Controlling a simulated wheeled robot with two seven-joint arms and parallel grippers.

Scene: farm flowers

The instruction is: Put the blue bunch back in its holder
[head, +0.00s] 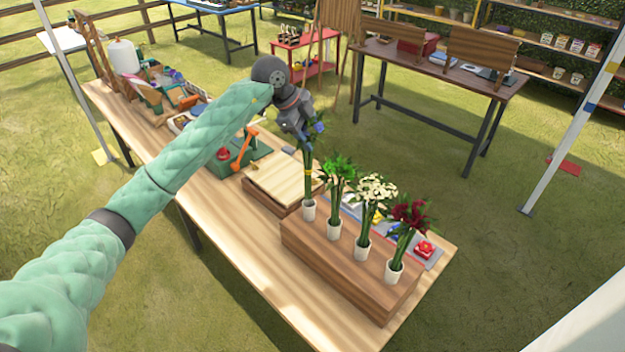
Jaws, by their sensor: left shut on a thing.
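My left gripper (303,132) is shut on the blue bunch (308,178), near its flower heads. The bunch hangs upright, with green stems and a yellow band; its blue petals are partly hidden by the gripper. The stems' lower end meets the mouth of the leftmost white holder (309,211) on the wooden block (335,262). I cannot tell how deep the stems sit in it. The other holders on the block hold a green bunch (338,176), a white bunch (373,190) and a dark red bunch (409,215). My right gripper is out of view.
A wooden board on a box (281,181) lies left of the block. A grey tray with a red item (424,249) lies behind the red bunch. The table's front (243,243) is clear.

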